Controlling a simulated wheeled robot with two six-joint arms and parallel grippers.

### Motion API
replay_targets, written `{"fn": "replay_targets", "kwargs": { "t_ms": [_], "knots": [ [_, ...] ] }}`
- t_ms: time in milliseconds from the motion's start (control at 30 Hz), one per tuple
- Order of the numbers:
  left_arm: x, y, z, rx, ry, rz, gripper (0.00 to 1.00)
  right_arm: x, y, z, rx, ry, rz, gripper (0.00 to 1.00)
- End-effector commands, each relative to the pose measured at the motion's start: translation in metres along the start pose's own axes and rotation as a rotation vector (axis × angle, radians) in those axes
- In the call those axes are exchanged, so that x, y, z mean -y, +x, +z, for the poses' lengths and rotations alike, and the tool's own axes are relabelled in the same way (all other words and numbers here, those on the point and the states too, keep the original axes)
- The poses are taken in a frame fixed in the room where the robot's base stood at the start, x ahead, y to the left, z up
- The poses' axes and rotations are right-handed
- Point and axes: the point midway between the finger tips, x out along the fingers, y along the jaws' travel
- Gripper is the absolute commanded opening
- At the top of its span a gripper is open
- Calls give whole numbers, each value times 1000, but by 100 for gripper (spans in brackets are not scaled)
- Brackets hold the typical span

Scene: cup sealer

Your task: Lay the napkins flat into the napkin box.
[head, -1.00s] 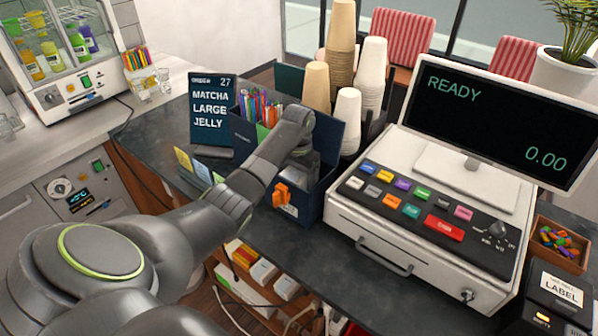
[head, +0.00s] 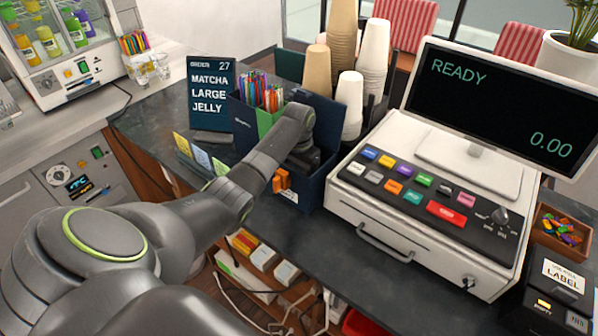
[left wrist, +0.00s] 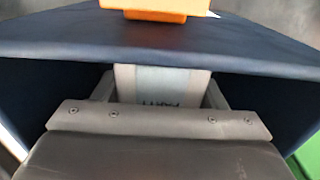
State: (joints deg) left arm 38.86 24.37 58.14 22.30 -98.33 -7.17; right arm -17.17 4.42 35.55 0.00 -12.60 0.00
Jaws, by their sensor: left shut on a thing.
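The napkin box appears to be the dark blue box (head: 311,190) on the counter, with an orange piece (head: 281,181) on its front. My left gripper reaches down into the box's open compartment; its fingers are hidden in the head view. In the left wrist view my left gripper (left wrist: 161,92) is shut on a pale bundle with a light-blue printed band (left wrist: 162,80), apparently napkins. The bundle is between the box's dark blue walls (left wrist: 60,48). I cannot tell whether it touches the floor. My right gripper is not in view.
Colourful straws (head: 262,95) stand in the box's back-left part. Stacked cups (head: 350,100) are behind it and a cash register (head: 430,200) is close on the right. A menu sign (head: 211,95) and small cards (head: 200,158) stand to the left.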

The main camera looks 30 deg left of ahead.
Motion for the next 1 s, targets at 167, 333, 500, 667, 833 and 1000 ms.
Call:
{"fn": "replay_targets", "kwargs": {
  "t_ms": [167,333,500,667,833,1000],
  "knots": [
    [0,0,0,-1,0,0,36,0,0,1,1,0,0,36],
    [0,0,0,-1,0,0,76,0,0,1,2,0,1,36],
    [0,0,0,-1,0,0,91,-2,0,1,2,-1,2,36],
    [0,0,0,0,0,0,93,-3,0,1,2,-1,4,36],
    [0,0,0,0,0,0,100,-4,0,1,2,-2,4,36],
    [0,0,0,0,0,0,100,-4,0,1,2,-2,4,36]
  ]
}}
